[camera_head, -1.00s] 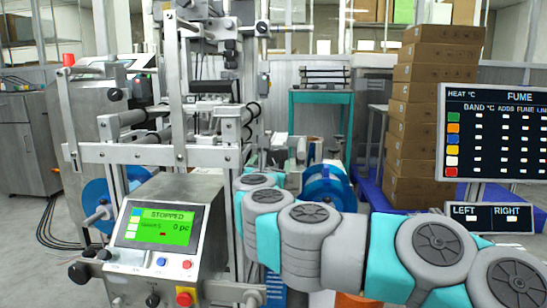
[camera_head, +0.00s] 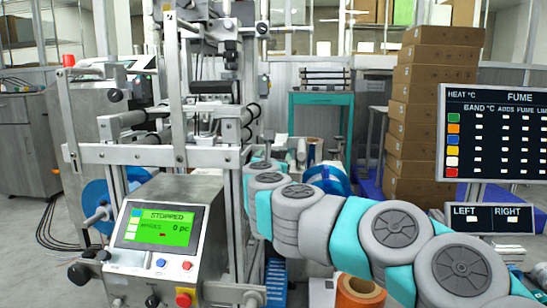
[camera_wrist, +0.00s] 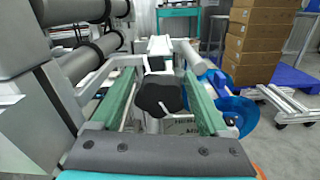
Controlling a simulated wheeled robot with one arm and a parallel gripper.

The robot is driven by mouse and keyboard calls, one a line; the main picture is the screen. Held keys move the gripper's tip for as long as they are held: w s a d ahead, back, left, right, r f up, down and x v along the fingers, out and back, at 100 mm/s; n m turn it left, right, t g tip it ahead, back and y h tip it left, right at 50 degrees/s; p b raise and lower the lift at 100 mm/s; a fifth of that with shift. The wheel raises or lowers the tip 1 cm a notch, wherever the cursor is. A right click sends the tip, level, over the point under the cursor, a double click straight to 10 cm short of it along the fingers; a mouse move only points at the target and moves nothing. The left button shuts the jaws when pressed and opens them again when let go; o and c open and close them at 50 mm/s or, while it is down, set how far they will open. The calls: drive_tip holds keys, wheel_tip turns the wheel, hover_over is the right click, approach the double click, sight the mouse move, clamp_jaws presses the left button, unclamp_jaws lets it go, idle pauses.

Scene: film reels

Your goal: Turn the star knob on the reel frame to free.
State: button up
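In the wrist view a black lobed knob (camera_wrist: 158,96), which looks like the star knob, sits on the pale metal reel frame (camera_wrist: 158,46). My gripper (camera_wrist: 160,78) is open. Its two green fingers stand apart, one on each side of the knob in the picture, with a gap visible at each side. I cannot tell how deep the knob lies between them or whether either finger touches it. No marking for the knob's setting is readable. In the head view my arm reaches into the machine (camera_head: 165,155), and my gripper and this knob cannot be made out.
Grey rollers (camera_wrist: 85,60) stand close on the left in the wrist view. A blue reel (camera_wrist: 232,115) is on the right. In the head view, a control panel reading STOPPED (camera_head: 162,227), an orange roll (camera_head: 360,292), stacked boxes (camera_head: 430,100) and a display board (camera_head: 500,130) surround the arm.

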clamp_jaws()
drive_tip(key=shift+r+n+p, duration=0.1)
drive_tip(key=shift+n+p, duration=0.45)
drive_tip(key=shift+n, duration=0.25)
drive_tip(key=n+p, duration=0.1)
drive_tip(key=n, duration=0.2)
drive_tip(key=shift+o, duration=0.8)
unclamp_jaws()
drive_tip(key=shift+s, duration=0.15)
drive_tip(key=s, duration=0.7)
drive_tip(key=shift+s+p, duration=0.3)
drive_tip(key=shift+p, duration=0.05)
drive_tip(key=shift+a, duration=0.1)
